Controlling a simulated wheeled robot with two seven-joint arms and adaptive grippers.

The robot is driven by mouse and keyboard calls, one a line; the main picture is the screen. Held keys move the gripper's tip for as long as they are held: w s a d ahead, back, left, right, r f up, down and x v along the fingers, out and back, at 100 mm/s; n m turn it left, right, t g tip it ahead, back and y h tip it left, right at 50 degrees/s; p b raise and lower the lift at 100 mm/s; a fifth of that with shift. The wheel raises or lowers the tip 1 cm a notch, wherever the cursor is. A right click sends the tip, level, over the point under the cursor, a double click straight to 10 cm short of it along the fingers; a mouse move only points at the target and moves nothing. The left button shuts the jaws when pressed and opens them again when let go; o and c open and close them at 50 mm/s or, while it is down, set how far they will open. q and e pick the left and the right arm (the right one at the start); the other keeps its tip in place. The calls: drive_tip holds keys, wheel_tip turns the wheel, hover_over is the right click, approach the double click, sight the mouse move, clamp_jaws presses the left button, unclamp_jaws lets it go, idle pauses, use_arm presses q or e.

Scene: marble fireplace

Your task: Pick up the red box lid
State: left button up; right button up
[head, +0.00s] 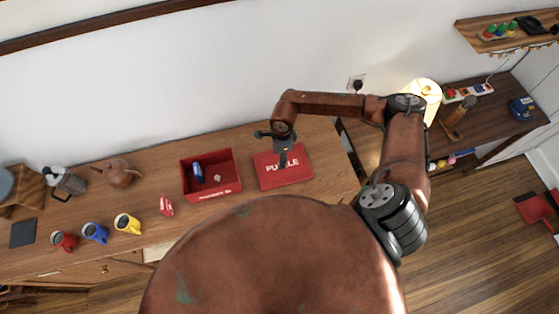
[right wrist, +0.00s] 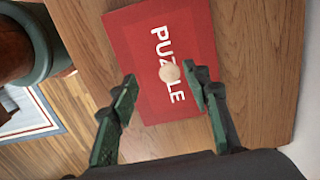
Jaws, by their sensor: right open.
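The red box lid (head: 293,176) lies flat on the wooden table, with white "PUZZLE" lettering on top. It also fills the upper middle of the right wrist view (right wrist: 179,45). A small round beige knob-like thing (right wrist: 169,72) shows over the lettering there. My right gripper (head: 283,160) is over the lid, pointing down. In the right wrist view its two fingers (right wrist: 160,92) are spread apart with nothing between them, over the lid's near part. I cannot tell the exact height. The open red box (head: 226,183) stands left of the lid. My left gripper is not in view.
Inside the box are a blue item (head: 198,173) and a small pale piece. Left on the table are a small red item (head: 166,206), yellow (head: 127,223), blue and red mugs, and a brown teapot (head: 118,173). A lit lamp (head: 424,92) stands at right. The wall is behind.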

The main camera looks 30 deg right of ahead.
sight(298, 169)
drive_tip(key=shift+w+d+f+h, duration=0.1)
drive_tip(key=shift+d+h, duration=0.05)
drive_tip(key=shift+d, duration=0.3)
drive_tip(key=shift+w+d+h, duration=0.1)
drive_tip(key=shift+d+h, duration=0.05)
drive_tip(key=shift+d, duration=0.25)
drive_tip(key=shift+d+f, duration=0.1)
drive_tip(key=shift+f, duration=0.2)
drive_tip(key=shift+w+f+p, duration=0.1)
drive_tip(key=shift+f+p, duration=0.25)
drive_tip(key=shift+f, duration=0.55)
wheel_tip(298, 169, down, 4)
drive_tip(key=shift+f+p, duration=0.2)
drive_tip(key=shift+p, duration=0.6)
drive_tip(key=shift+f, duration=0.35)
drive_tip(key=shift+c, duration=0.3)
clamp_jaws()
